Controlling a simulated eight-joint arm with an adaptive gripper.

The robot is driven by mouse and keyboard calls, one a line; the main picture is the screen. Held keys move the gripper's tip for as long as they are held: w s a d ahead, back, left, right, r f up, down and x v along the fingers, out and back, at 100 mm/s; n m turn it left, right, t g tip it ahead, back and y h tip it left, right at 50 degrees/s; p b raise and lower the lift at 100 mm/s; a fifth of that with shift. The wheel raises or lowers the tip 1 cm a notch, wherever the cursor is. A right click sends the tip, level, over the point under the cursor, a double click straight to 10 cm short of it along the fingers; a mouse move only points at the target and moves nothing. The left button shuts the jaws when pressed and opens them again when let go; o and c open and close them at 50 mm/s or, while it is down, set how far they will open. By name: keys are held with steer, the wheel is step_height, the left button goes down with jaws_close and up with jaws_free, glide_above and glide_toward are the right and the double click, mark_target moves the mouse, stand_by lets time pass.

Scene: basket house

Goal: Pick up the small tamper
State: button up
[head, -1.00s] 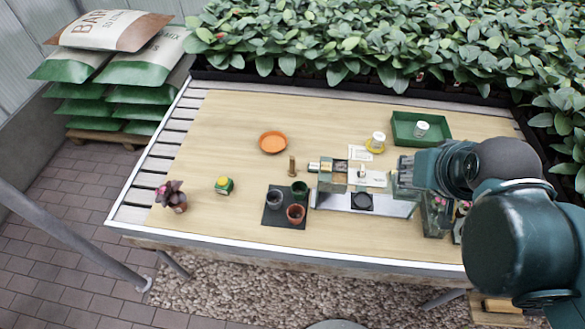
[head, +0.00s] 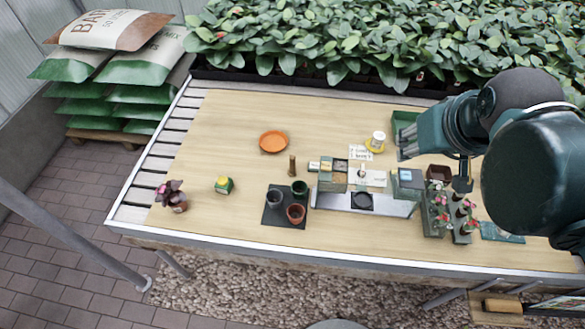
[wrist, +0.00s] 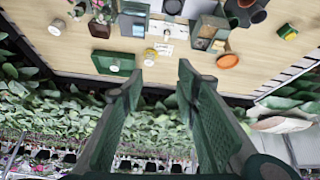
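The small tamper appears to be the slim brown upright cylinder (head: 292,165) on the table, between the orange dish and the divided box. It looks like the small brown piece (wrist: 219,45) beside the box in the wrist view. My gripper (head: 403,146) is well to the right of it, raised over the table's right side near the green tray. In the wrist view my gripper (wrist: 158,83) has its two fingers spread with nothing between them.
An orange dish (head: 273,142) lies behind the cylinder. A divided box (head: 334,176) is just right of it, and small pots (head: 296,213) on a dark mat stand in front. A yellow saucer with a white jar (head: 376,142) is at the back. The table's left-back area is clear.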

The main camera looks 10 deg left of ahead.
steer(key=w+a+r+n+g, duration=0.2)
steer(key=w+a+r+n, duration=0.1)
steer(key=w+a+n, duration=0.3)
steer(key=n+g+h+b, duration=0.2)
steer(key=n+g, duration=0.2)
steer(key=n, duration=0.6)
glide_above(292, 157)
step_height(292, 157, down, 4)
step_height(292, 157, down, 31)
steer(key=shift+w+r, duration=0.1)
steer(key=shift+d+f, duration=0.1)
steer(key=shift+f, duration=1.15)
steer(key=shift+f, duration=0.1)
